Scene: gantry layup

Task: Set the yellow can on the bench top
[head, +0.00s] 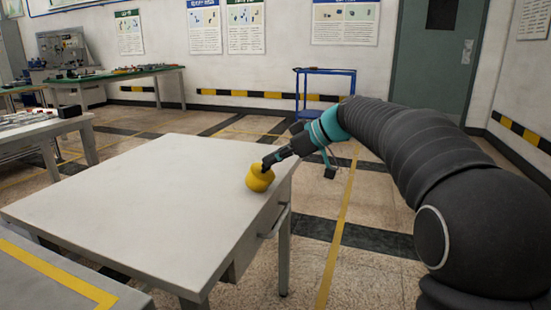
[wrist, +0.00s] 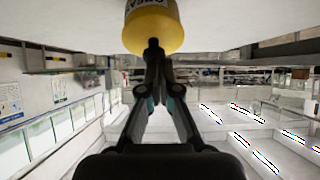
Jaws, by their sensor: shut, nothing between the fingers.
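The yellow can (head: 259,180) is on the pale bench top (head: 150,205), close to its right edge. In the wrist view the can (wrist: 152,30) shows at the top centre, with dark lettering on its pale upper part and a yellow lower part. My gripper (head: 268,163) reaches in from the right, at the upper side of the can. In the wrist view the fingertips (wrist: 152,46) are together and meet the can's outline. The fingers are shut with nothing between them. I cannot tell whether they touch the can.
A drawer with a handle (head: 274,222) is under the bench's right side. A blue cart (head: 325,88) stands by the back wall. A green-topped table (head: 115,74) and another white table (head: 40,130) are at the left. Most of the bench top is clear.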

